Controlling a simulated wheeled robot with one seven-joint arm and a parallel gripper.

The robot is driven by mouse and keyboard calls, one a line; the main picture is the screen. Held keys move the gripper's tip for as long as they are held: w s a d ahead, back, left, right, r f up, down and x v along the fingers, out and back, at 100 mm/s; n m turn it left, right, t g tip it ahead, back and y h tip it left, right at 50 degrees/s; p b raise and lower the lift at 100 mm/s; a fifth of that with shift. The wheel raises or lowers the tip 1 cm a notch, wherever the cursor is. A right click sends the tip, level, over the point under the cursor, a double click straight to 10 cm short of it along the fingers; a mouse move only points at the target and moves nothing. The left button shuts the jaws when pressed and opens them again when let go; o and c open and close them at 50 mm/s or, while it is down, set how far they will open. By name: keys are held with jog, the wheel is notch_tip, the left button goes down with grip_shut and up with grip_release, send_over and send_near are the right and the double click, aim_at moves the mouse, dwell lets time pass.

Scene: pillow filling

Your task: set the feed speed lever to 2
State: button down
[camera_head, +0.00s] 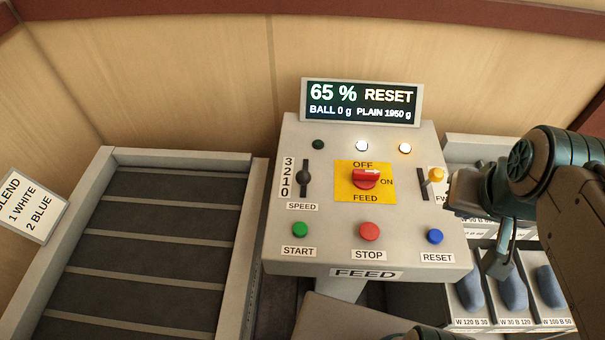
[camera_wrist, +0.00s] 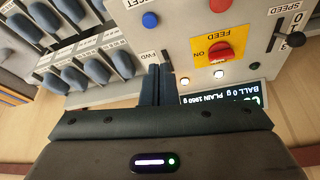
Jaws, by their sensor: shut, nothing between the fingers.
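The speed lever (camera_head: 303,177) has a black knob in a vertical slot on the left of the grey control panel (camera_head: 330,140). Its scale (camera_head: 287,177) reads 3, 2, 1, 0 from top to bottom. The knob stands near the 1 and 2 marks; I cannot tell exactly which. The lever also shows at the right edge of the wrist view (camera_wrist: 296,39). My gripper (camera_head: 452,190) is shut and empty at the panel's right side, beside the orange-knobbed lever (camera_head: 437,174) labelled FW, far from the speed lever. Its fingers also show in the wrist view (camera_wrist: 157,72).
The display (camera_head: 361,103) reads 65 % RESET, BALL 0 g, PLAIN 1950 g. The red feed switch (camera_head: 366,179) sits between my gripper and the speed lever. Green, red and blue buttons (camera_head: 435,236) line the panel's lower edge. A slatted conveyor (camera_head: 150,215) lies left, bins (camera_head: 515,322) right.

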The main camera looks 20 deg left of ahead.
jog(key=c, duration=1.5)
grip_release()
jog(key=shift+w+a, duration=0.1)
jog(key=shift+a, duration=0.05)
jog(key=o, duration=0.4)
jog(key=w+a+n+b, duration=0.1)
jog(key=w+a, duration=0.1)
jog(key=a, duration=0.1)
jog(key=w+a+n+g+b, duration=0.1)
jog(key=w+a+n, duration=0.1)
jog(key=w+a, duration=0.1)
jog(key=w+a+n+g+b, duration=0.1)
jog(key=w+a+b, duration=0.1)
jog(key=a, duration=0.3)
jog(key=shift+w+y, duration=0.2)
jog(key=shift+y, duration=0.1)
jog(key=shift+o, duration=0.2)
jog(key=n+g+b, duration=0.3)
jog(key=n+b, duration=0.1)
jog(key=n, duration=0.1)
send_near(303, 182)
jog(key=f, duration=0.4)
jog(key=f+p, duration=0.1)
jog(key=f, duration=0.3)
jog(key=w+a+f, duration=0.1)
jog(key=f, duration=0.3)
jog(key=shift+f+p, duration=0.2)
jog(key=shift+p, duration=0.15)
grip_shut()
